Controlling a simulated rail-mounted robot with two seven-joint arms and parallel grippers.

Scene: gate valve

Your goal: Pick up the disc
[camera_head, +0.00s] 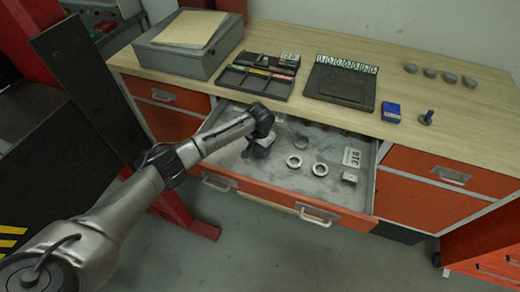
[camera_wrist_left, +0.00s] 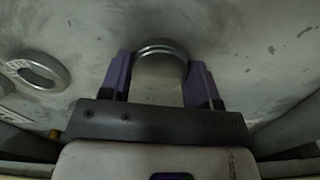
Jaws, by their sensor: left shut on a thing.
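The disc (camera_wrist_left: 160,70) is a round grey metal piece. In the left wrist view it sits between the two purple fingers of my left gripper (camera_wrist_left: 161,82), which is shut on it. In the head view my left gripper (camera_head: 258,148) is inside the open drawer (camera_head: 230,172), on its left side, low over the grey drawer floor. The disc is mostly hidden there by the gripper and wrist. I cannot tell whether the disc still touches the drawer floor. My right gripper is not in view.
Two metal rings (camera_head: 294,161) lie right of my left gripper; one ring (camera_wrist_left: 37,72) shows in the wrist view. A white card (camera_head: 351,157) and small metal part (camera_head: 349,177) lie farther right. The worktop holds a grey box (camera_head: 178,59), trays, a blue box (camera_head: 391,112) and several discs.

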